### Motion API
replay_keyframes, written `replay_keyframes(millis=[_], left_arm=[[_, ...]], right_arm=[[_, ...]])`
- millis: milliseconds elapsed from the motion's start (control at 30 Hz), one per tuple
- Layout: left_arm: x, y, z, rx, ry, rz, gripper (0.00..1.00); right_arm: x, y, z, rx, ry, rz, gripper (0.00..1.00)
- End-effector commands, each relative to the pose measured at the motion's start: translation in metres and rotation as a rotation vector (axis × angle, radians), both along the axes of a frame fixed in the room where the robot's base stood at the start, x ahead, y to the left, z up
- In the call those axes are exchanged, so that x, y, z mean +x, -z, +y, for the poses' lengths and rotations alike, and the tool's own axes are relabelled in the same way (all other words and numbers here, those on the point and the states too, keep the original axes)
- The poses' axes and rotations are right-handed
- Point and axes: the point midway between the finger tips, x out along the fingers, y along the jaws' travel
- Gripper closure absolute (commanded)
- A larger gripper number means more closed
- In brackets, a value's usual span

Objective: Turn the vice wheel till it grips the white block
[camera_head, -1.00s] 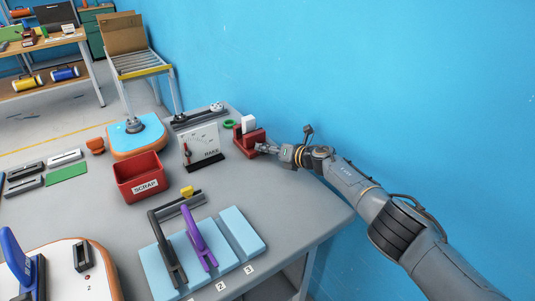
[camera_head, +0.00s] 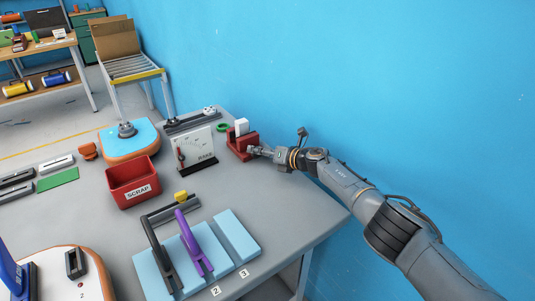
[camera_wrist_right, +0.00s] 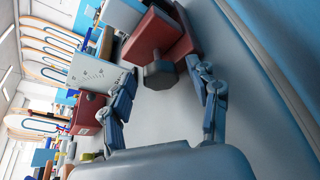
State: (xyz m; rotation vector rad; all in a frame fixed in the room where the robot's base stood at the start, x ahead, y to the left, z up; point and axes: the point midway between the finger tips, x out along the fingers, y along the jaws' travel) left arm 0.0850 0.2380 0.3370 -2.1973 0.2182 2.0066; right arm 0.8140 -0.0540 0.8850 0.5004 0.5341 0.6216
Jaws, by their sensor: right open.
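The red vice (camera_head: 240,147) stands at the far right of the table, near the blue wall. The white block (camera_head: 241,126) sits upright in it; whether the jaws touch it I cannot tell. In the right wrist view the red vice (camera_wrist_right: 158,35) has a dark grey faceted wheel (camera_wrist_right: 160,74) on its near face. My right gripper (camera_head: 254,150) is at the vice's near right side. In the right wrist view its open fingers (camera_wrist_right: 162,72) lie either side of the wheel, with visible gaps. The wheel is hidden by my gripper in the head view. My left gripper is out of view.
A white dial panel (camera_head: 196,148) stands left of the vice, with a green ring (camera_head: 223,127) behind. A red SCRAP bin (camera_head: 133,184) and light blue boards (camera_head: 236,236) with handles stand nearer. The blue wall (camera_head: 400,90) is close on the right.

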Motion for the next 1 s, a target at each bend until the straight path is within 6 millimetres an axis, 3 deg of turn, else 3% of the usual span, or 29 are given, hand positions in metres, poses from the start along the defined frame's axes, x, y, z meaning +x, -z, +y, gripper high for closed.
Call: replay_keyframes(millis=[1000], left_arm=[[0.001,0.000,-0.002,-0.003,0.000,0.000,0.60]], right_arm=[[-0.051,-0.021,-0.048,0.000,-0.001,0.002,0.39]])
